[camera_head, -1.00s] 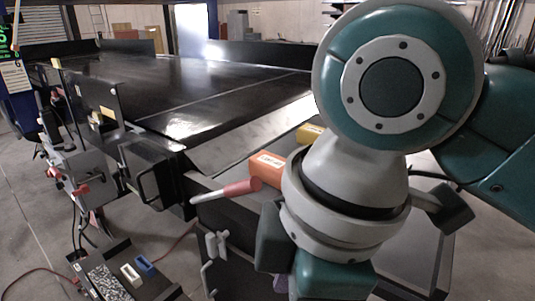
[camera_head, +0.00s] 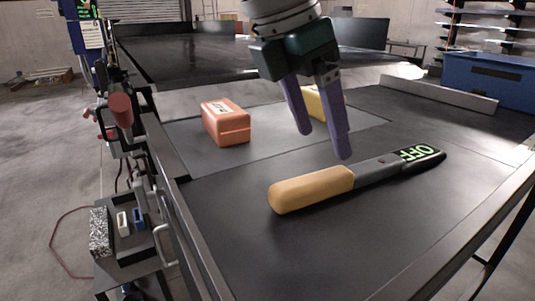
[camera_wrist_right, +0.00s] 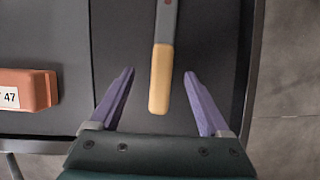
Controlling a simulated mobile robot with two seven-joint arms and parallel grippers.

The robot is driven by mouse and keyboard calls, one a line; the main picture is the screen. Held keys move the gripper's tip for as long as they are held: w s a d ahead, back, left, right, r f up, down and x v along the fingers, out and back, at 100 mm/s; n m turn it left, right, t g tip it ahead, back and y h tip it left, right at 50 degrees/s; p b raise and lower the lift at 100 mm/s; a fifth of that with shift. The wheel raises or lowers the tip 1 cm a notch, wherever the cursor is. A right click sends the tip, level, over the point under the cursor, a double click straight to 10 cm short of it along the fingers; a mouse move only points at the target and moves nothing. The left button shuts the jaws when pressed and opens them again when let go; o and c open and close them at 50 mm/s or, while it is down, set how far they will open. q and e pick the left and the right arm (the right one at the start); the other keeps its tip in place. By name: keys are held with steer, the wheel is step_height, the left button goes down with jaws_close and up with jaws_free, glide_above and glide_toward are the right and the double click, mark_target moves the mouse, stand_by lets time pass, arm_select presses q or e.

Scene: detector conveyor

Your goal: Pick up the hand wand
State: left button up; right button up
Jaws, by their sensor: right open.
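The hand wand (camera_head: 350,180) lies flat on the dark table. It has a tan handle and a dark shaft with green OFF lettering at its right end. My right gripper (camera_head: 325,146) is open and empty, with its purple fingers pointing down, above and just behind the wand in the head view. In the right wrist view the wand's tan handle (camera_wrist_right: 161,80) lies between the lines of the two open fingers of the gripper (camera_wrist_right: 160,74), with its end nearest the gripper. No finger visibly grips it. My left gripper is not in view.
An orange box (camera_head: 226,122) stands left of the gripper, and a yellow box (camera_head: 322,102) is partly behind the fingers. The dark table (camera_head: 240,230) has a raised metal edge and free room around the wand. A blue cabinet (camera_head: 488,80) stands at the right.

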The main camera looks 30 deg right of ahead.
mark_target(332, 172)
steer(key=shift+x, duration=1.05)
steer(key=shift+s+p+x, duration=0.15)
steer(key=shift+p+x, duration=0.2)
steer(key=shift+x, duration=1.05)
steer(key=shift+s+p+x, duration=0.1)
steer(key=shift+p+x, duration=0.25)
steer(key=shift+x, duration=1)
steer(key=shift+a, duration=0.15)
jaws_close()
